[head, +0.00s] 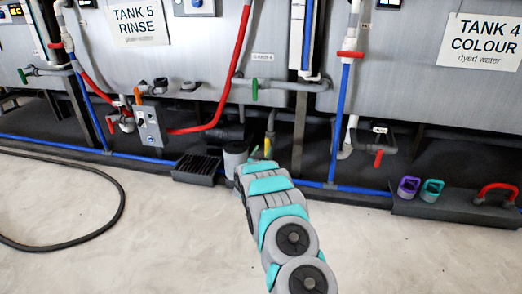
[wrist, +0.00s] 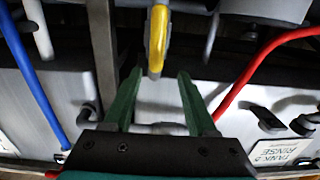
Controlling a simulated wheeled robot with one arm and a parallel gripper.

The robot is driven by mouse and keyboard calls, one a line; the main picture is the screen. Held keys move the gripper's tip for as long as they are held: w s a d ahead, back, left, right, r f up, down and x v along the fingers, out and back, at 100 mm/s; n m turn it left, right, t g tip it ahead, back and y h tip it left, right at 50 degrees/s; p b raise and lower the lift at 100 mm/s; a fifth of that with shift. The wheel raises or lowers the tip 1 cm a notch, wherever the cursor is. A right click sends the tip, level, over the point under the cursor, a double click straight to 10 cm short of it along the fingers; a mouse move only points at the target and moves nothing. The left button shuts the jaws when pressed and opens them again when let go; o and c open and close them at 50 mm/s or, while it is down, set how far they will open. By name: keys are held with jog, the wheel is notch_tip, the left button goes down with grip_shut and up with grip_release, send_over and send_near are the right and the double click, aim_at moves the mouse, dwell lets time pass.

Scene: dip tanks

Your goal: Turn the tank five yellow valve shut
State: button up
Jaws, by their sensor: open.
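The yellow valve handle (head: 270,122) hangs below the tank marked TANK 5 RINSE (head: 140,25), on a grey pipe. In the wrist view the yellow handle (wrist: 158,38) lies in line with the gap between my fingertips. My gripper (wrist: 157,76) is open, with a green finger on each side of the handle's end and clear space between. I cannot tell how deep the handle is between the fingers. In the head view my gripper (head: 258,154) is just below the handle, partly hidden by my arm.
A green-handled valve (head: 254,90) is above, and a red hose (head: 232,75) runs to its left. A grey control box (head: 150,127) and a black grate (head: 196,168) are left. A blue pipe (head: 340,120) stands right. Purple (head: 409,187) and teal (head: 432,190) cups sit on a ledge. The front floor is mostly clear.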

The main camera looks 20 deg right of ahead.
aim_at(267, 144)
jog(key=shift+w+d+f, duration=0.25)
jog(key=shift+w+d, duration=0.25)
jog(key=shift+w+d+f, duration=0.2)
jog(key=shift+w+d, duration=0.25)
jog(key=shift+d, duration=0.05)
jog(key=shift+w+d+f, duration=0.1)
jog(key=shift+w+d, duration=0.1)
jog(key=shift+w, duration=0.15)
jog(key=shift+b+x, duration=0.35)
jog(key=shift+x, duration=1.35)
jog(key=shift+w+d+r, duration=0.2)
jog(key=shift+w, duration=0.1)
jog(key=shift+c, duration=0.4)
grip_shut()
